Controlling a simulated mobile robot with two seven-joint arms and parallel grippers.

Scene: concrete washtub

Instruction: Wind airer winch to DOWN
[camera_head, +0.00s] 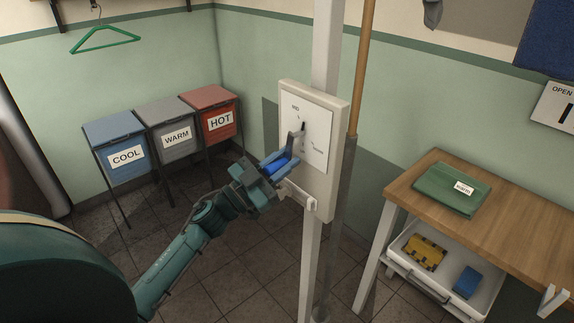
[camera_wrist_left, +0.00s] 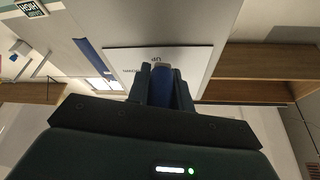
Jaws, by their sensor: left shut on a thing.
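The airer winch is a pale board (camera_head: 287,100) on a white post, with a white dial plate (camera_head: 318,122) and a dark pointer on its face. One dial mark near the top left looks like MID; another at the right is too small to read. In the left wrist view the plate (camera_wrist_left: 196,60) shows the word UP, upside down. My left gripper (camera_head: 284,163) is at the plate's lower left, shut on the winch's blue crank grip (camera_head: 275,168). The blue grip also shows between the fingers in the wrist view (camera_wrist_left: 161,86). My right gripper is not in view.
A white hook (camera_head: 310,204) sticks out below the dial. A wooden pole (camera_head: 362,70) stands close behind the post. COOL, WARM and HOT bins (camera_head: 174,134) stand at the left.

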